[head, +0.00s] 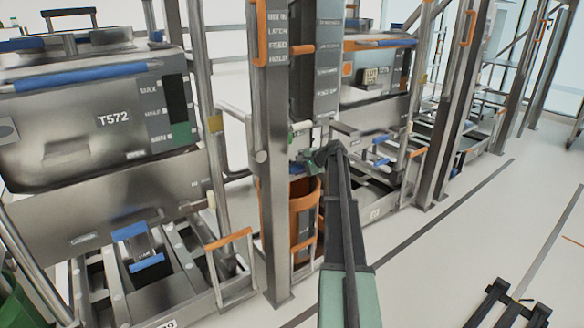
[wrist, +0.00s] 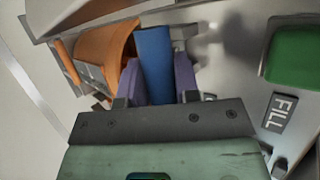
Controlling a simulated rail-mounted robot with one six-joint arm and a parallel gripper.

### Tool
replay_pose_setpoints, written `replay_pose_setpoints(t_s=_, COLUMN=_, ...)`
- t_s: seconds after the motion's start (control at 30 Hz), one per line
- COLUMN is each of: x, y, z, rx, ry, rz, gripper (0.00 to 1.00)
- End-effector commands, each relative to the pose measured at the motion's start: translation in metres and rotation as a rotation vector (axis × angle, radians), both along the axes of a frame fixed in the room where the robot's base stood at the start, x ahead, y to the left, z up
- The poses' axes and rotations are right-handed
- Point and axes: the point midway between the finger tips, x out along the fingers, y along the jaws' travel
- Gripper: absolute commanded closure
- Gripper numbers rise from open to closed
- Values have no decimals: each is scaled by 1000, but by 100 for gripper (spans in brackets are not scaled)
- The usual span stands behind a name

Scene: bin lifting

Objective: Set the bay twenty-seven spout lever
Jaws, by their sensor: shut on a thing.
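A blue lever (wrist: 155,62) stands between the two purple-grey fingers of my gripper (wrist: 156,78) in the wrist view, and the gripper is shut on it. A dark plate reading FILL (wrist: 280,112) and a green patch (wrist: 294,54) are on the grey panel to the right of it. In the head view my gripper (head: 322,155) reaches in at the bay behind the orange-edged post, above an orange bin (head: 305,215). I cannot read a bay number at this spot.
The orange bin also shows at upper left in the wrist view (wrist: 103,50). A steel post (head: 272,170) stands close left of my arm. A steel hopper marked T572 (head: 90,115) stands further left.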

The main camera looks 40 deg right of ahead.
Motion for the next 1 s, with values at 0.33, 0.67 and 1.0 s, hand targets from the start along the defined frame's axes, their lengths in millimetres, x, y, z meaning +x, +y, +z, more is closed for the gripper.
replay_pose_setpoints(t_s=0.33, x=3, y=1, z=3, rx=1, ry=-5, rz=2, gripper=100)
replay_pose_setpoints(t_s=0.67, x=3, y=1, z=3, rx=0, ry=-7, rz=1, gripper=50)
replay_pose_setpoints(t_s=1.0, x=1, y=0, z=5, rx=0, ry=-4, rz=1, gripper=44)
